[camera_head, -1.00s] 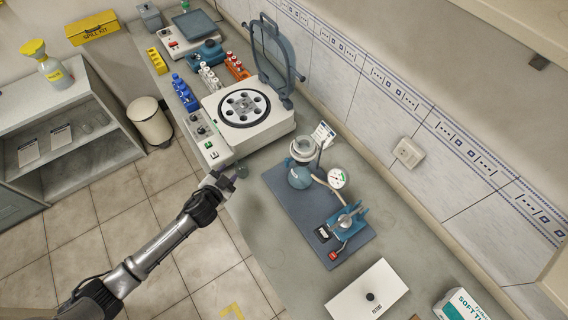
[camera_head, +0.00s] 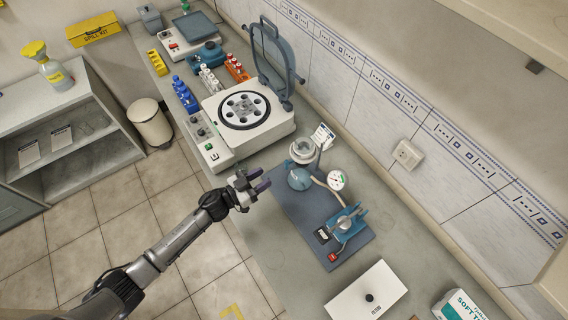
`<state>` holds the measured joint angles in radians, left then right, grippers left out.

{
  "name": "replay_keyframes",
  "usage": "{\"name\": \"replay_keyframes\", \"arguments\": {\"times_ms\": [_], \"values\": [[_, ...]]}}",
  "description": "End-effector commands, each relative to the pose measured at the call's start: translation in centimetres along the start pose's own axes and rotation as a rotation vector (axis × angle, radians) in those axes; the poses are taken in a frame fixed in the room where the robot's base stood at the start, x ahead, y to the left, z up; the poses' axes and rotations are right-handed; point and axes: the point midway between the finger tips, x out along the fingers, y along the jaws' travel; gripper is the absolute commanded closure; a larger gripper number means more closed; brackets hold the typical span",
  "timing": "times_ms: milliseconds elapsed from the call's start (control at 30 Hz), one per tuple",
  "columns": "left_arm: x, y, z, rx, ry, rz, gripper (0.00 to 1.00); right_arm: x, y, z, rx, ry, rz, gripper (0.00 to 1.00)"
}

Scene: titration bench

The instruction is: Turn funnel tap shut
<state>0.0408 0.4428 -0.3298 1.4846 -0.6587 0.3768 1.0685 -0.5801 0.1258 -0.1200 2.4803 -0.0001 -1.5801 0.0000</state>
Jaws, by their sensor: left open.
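A glass funnel vessel (camera_head: 303,151) stands on a blue-grey mat (camera_head: 290,208), over a rounded bluish flask (camera_head: 299,178). A tap on it is too small to make out. A round dial gauge (camera_head: 336,180) stands just to the right of the flask. My left gripper (camera_head: 261,181) is open and empty. It shows to the left of the flask, by the mat's upper left corner, apart from the glassware, with its fingers pointing right. My right gripper is out of the picture.
A white centrifuge (camera_head: 258,131) with its lid raised stands above the gripper in the picture. A small blue pump-like device (camera_head: 346,222) sits at the mat's lower right. A white box (camera_head: 352,304) lies below the mat. The tiled wall borders the bench.

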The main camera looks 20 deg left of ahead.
Motion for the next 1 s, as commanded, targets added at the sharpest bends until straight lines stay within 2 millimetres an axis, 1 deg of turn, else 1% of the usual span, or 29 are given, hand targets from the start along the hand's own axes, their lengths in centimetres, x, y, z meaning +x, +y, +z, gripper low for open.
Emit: {"name": "replay_keyframes", "arguments": {"times_ms": [33, 100, 300, 400, 633, 1000], "values": [[1.2, 0.0, -0.2, -0.002, 0.003, 0.000, 0.60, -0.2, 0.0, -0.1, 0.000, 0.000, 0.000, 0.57], [2.5, 0.0, -0.2, -0.001, 0.002, -0.001, 0.60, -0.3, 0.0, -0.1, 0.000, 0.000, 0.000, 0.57], [5.7, 0.0, -0.1, 0.000, 0.003, 0.000, 0.60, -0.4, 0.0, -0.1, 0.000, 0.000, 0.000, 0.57], [7.0, 0.0, -0.1, 0.000, 0.002, 0.000, 0.60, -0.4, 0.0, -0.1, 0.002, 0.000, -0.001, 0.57], [8.5, 0.0, 0.0, 0.001, 0.000, -0.001, 0.60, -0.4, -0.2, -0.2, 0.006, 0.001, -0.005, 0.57], [8.8, 0.0, 0.0, 0.001, 0.000, -0.001, 0.60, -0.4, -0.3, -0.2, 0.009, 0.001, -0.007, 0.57]]}}
